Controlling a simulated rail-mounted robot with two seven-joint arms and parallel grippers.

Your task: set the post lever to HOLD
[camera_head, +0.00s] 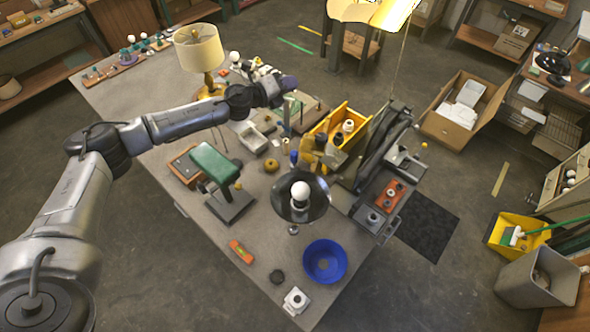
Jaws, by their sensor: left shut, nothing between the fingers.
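My left arm reaches in from the left over the workbench (225,260). My left gripper (288,85) is over the bench's back middle, near small upright parts, shut and empty. Its fingertips are small and hard to make out. I cannot pick out the post lever or a HOLD mark for certain. A slim upright post with a blue top (293,158) stands near the bench's middle, apart from the gripper. A green padded stand (214,163) on a dark base is to its left. My right gripper is not in view.
A lamp with a cream shade (199,47) stands at the back left. A white bulb (300,191) sits over a dark round dish near the middle. A yellow bin (342,124) and a blue bowl (324,261) are to the right. The bench's front left is mostly clear.

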